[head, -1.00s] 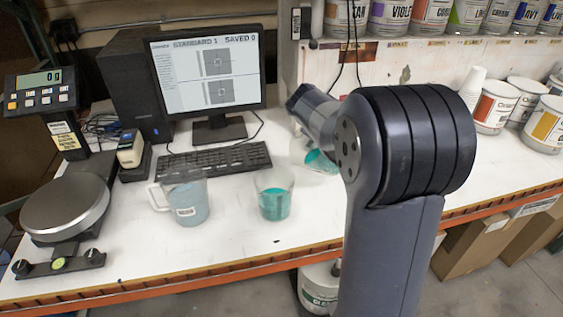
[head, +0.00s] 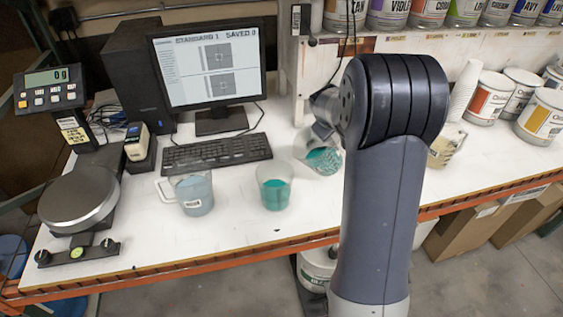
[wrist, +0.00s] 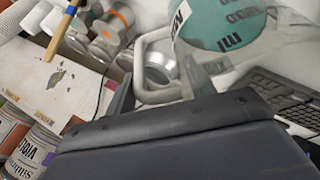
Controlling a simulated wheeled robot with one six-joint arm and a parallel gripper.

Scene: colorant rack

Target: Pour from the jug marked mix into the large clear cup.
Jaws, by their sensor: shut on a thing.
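My gripper (head: 322,130) is shut on the handle of a clear jug (head: 323,160) with teal liquid in it. The jug looks tilted, just right of the clear cup. In the wrist view its handle (wrist: 148,62) runs between the fingers (wrist: 165,92), and part of a label (wrist: 181,14) shows, too cut off to read whole. The large clear cup (head: 273,188) stands upright on the bench with teal liquid inside. I cannot tell whether the jug's base touches the bench. My arm hides the area to its right.
A labelled jug (head: 193,192) of greyish-blue liquid stands left of the cup. The keyboard (head: 216,152) and monitor (head: 208,68) are behind. A scale (head: 78,200) is at far left. Another jug (head: 443,150), paint tins (head: 489,98) and stacked cups (head: 464,90) are right.

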